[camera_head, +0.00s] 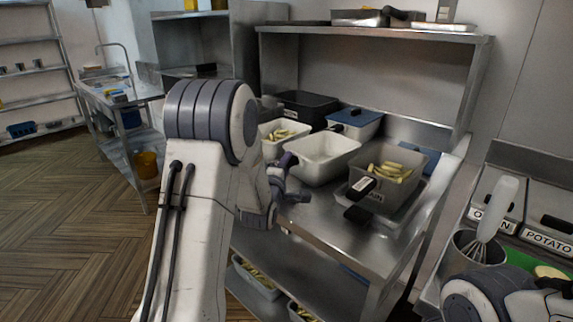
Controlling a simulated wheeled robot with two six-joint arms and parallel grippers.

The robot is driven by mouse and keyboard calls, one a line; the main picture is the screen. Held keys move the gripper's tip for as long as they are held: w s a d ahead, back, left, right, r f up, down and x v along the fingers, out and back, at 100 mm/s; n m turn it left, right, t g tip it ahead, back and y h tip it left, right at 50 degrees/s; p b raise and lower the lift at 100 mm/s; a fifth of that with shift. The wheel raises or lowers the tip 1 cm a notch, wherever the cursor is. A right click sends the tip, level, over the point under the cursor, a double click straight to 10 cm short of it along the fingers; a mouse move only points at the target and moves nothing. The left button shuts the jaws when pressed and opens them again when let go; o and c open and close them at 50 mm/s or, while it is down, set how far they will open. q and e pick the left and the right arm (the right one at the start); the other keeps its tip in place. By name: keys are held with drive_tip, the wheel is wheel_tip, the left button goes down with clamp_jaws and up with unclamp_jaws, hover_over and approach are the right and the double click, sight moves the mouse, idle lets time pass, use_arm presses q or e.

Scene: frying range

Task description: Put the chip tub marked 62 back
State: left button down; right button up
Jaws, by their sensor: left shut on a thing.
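My left gripper (287,178) is at the near left side of an empty white tub (325,157) on the steel counter. It appears shut on this tub's near end, where the arm hides the grip. A white tub (284,134) with chips stands behind it. A grey tub (385,184) with chips stands to the right, with a black handle and a small label towards me. I cannot read the number 62 on any tub. My right gripper is out of view; only part of that arm shows at bottom right.
A dark tub (306,106) and a blue-lidded tub (355,123) stand at the back under the raised shelf (380,33). More chip tubs (258,279) are on the lower shelf. A whisk (491,215) stands in a metal pot at right, beside labelled bins (548,239).

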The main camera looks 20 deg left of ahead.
use_arm(q)
drive_tip(key=c, duration=0.6)
unclamp_jaws()
drive_tip(key=shift+f, duration=0.1)
drive_tip(key=shift+o, duration=0.2)
drive_tip(key=s, duration=0.2)
drive_tip(key=s+d+b, duration=0.1)
drive_tip(key=s, duration=0.5)
drive_tip(key=shift+s+d+f+b, duration=0.1)
drive_tip(key=shift+d+f+b, duration=0.1)
drive_tip(key=shift+b, duration=0.15)
drive_tip(key=s+b, duration=0.1)
drive_tip(key=b, duration=0.5)
drive_tip(key=shift+s+d+b, duration=0.15)
drive_tip(key=shift+s+b, duration=0.05)
drive_tip(key=shift+b, duration=0.1)
drive_tip(key=shift+s+r+b, duration=0.2)
drive_tip(key=shift+s+b, duration=0.15)
drive_tip(key=shift+b, duration=0.2)
